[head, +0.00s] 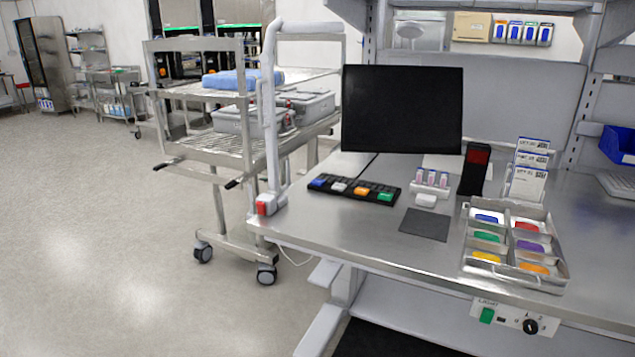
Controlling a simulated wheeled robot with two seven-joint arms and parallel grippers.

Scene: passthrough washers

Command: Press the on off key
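A black key strip (340,191) lies on the steel table, in front of the dark monitor. It has a blue key (318,182), a white key (338,186), an orange key (361,191) and a green key (385,197). A control panel (508,318) hangs under the table's front edge, with a green switch (487,315) and a black knob (531,326). The labels are too small to read, so I cannot tell which is the on off key. Neither of my grippers is in view.
The monitor (402,108) stands behind the strip. A dark mat (424,224), a black stand with a red face (474,168) and a compartment tray (553,283) are to the right. A white upright tube (270,120) rises at the table's left corner. A cart (240,155) stands left; open floor lies beyond.

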